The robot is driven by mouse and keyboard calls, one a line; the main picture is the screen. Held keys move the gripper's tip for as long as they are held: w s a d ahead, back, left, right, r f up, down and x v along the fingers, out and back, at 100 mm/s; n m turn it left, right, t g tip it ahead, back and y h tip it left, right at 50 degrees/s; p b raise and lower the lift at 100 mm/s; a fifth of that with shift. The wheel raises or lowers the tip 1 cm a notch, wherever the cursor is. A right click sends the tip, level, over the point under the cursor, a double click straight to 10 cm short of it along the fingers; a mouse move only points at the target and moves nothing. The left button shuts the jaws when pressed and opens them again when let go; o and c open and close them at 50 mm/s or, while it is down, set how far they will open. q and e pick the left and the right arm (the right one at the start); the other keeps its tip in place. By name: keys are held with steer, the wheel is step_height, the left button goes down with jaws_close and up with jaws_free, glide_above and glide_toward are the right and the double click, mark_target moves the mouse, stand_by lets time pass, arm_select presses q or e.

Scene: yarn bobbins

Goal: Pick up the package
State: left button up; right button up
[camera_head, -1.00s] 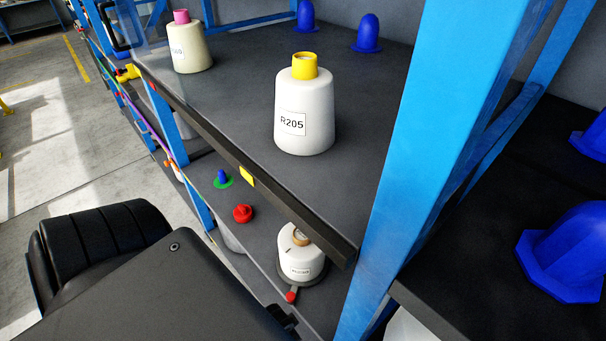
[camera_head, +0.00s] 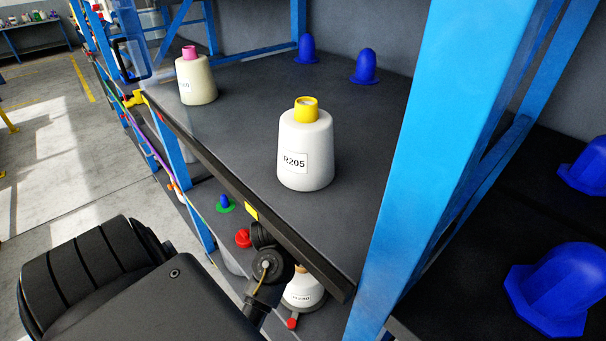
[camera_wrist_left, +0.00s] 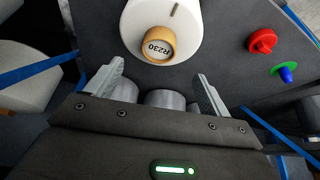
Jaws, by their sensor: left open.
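A white yarn bobbin with a tan top marked R230 (camera_wrist_left: 160,25) stands on the lower shelf and fills the upper middle of the left wrist view. In the head view the lower bobbin (camera_head: 303,294) is partly hidden by my left arm and the upper shelf edge. My left gripper (camera_wrist_left: 160,72) is open and empty, its two fingers pointing toward the bobbin on either side of the tan top. No contact is visible. In the head view its fingers are hidden behind the wrist. My right gripper is not in view.
A white bobbin labelled R205 (camera_head: 305,150) and a cream bobbin with a pink top (camera_head: 196,80) stand on the upper shelf (camera_head: 240,125). A blue post (camera_head: 425,150) rises at right. A red peg (camera_wrist_left: 262,41) and a blue-green peg (camera_wrist_left: 286,73) sit on the lower shelf.

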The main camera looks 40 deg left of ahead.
mark_target(303, 274)
arm_select(q)
steer(key=b+x, duration=0.3)
steer(key=x, duration=0.1)
steer(key=shift+f, duration=0.2)
steer(key=shift+w, duration=0.1)
steer(key=b+x, duration=0.4)
steer(key=shift+d+f, duration=0.1)
steer(key=shift+f, duration=0.1)
steer(key=shift+w+f+b, duration=0.3)
steer(key=shift+f+b, duration=0.05)
steer(key=shift+b, duration=0.1)
steer(key=shift+r, duration=0.1)
